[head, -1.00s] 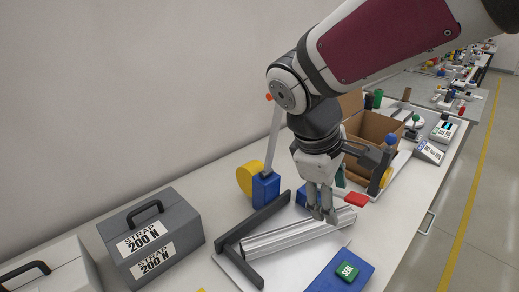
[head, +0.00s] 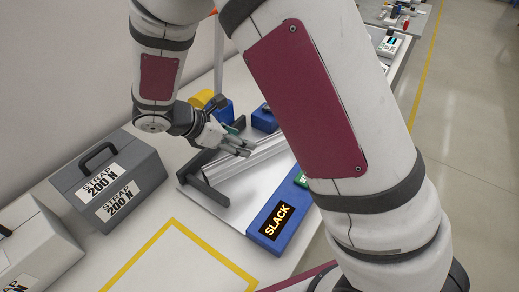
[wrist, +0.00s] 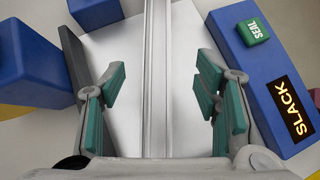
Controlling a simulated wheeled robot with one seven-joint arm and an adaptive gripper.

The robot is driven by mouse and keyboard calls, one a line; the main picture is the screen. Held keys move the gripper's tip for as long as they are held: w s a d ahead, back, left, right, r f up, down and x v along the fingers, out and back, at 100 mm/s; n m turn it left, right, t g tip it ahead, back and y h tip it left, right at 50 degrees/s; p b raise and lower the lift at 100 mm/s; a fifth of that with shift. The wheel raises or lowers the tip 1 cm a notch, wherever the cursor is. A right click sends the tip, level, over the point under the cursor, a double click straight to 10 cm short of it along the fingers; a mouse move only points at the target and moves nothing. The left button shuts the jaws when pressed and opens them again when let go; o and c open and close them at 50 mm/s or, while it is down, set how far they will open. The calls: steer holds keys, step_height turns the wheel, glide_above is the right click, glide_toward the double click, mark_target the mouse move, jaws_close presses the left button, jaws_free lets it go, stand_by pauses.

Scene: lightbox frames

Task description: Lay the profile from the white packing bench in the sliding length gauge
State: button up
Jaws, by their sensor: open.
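The profile, a long silver grooved bar (head: 258,160), lies on a pale plate (head: 232,196) with a dark angled fence (head: 205,188) on the white packing bench. In the wrist view the profile (wrist: 155,60) runs from the top edge down between my fingers. My gripper (head: 243,149) is over the bar in the head view. Its green-padded fingers (wrist: 160,95) are open, one on each side of the bar with a clear gap. My arm hides the bar's right part in the head view.
A blue box with a lit SLACK display (head: 273,222) and a green SEAL button (wrist: 254,31) borders the plate on the right. A grey STRAP 200 N case (head: 145,165) stands left. Blue blocks (head: 264,118) stand behind. The yellow-outlined bench area (head: 180,262) in front is clear.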

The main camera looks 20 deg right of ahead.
mark_target(263, 146)
steer(key=x, duration=1)
steer(key=shift+w+d+f+p, duration=0.1)
steer(key=shift+w+p, duration=0.15)
steer(key=shift+p, duration=0.15)
jaws_close()
steer(key=shift+s+d+r, duration=0.2)
steer(key=shift+s+r, duration=0.1)
steer(key=shift+r, duration=0.1)
steer(key=s+d+r, duration=0.2)
steer(key=s, duration=0.1)
steer(key=s+d+r, duration=0.3)
steer(key=s, duration=0.1)
steer(key=s+d+r, duration=0.2)
steer(key=s, duration=0.1)
steer(key=shift+s+d+r, duration=0.15)
steer(key=shift+s+d, duration=0.25)
